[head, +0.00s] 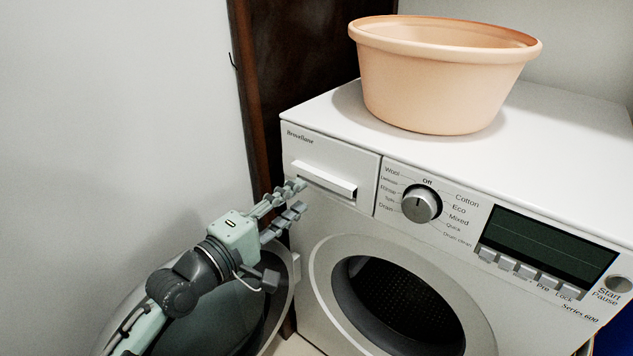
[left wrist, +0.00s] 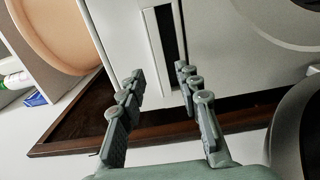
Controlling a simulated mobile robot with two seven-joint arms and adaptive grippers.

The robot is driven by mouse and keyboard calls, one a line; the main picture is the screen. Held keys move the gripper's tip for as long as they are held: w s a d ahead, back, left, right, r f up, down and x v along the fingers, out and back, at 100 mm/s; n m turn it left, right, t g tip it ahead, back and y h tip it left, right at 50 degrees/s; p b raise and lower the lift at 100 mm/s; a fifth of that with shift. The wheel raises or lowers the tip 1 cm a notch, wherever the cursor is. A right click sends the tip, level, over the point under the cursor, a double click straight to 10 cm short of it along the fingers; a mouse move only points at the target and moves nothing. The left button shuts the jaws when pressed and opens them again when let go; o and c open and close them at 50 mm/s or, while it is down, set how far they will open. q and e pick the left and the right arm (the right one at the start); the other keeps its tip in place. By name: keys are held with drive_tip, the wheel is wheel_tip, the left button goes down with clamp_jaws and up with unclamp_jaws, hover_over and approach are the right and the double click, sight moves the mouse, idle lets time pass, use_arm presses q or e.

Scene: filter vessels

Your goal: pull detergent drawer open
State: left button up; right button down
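The detergent drawer (head: 345,160) is a white panel at the washing machine's upper left front, flush with the machine. Its handle (head: 325,181) is a horizontal bar with a dark slot beneath. My left gripper (head: 297,197) is open and empty at the left end of the handle. In the left wrist view, the drawer (left wrist: 122,32) fills the top, and the gripper (left wrist: 160,71) has its fingers spread to either side of the line of the dark slot (left wrist: 166,45). Whether a fingertip touches the handle I cannot tell. My right gripper is not in view.
The washing machine (head: 550,135) has a dial (head: 421,204) and a display (head: 535,247) right of the drawer. A peach basin (head: 440,85) stands on top. The round door (head: 220,320) is swung open to the left, below my left arm. A dark wooden frame (head: 275,80) stands behind.

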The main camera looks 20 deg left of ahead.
sight(320, 183)
use_arm(q)
drive_tip(key=shift+x, duration=2.65)
drive_tip(key=shift+f, duration=0.1)
clamp_jaws()
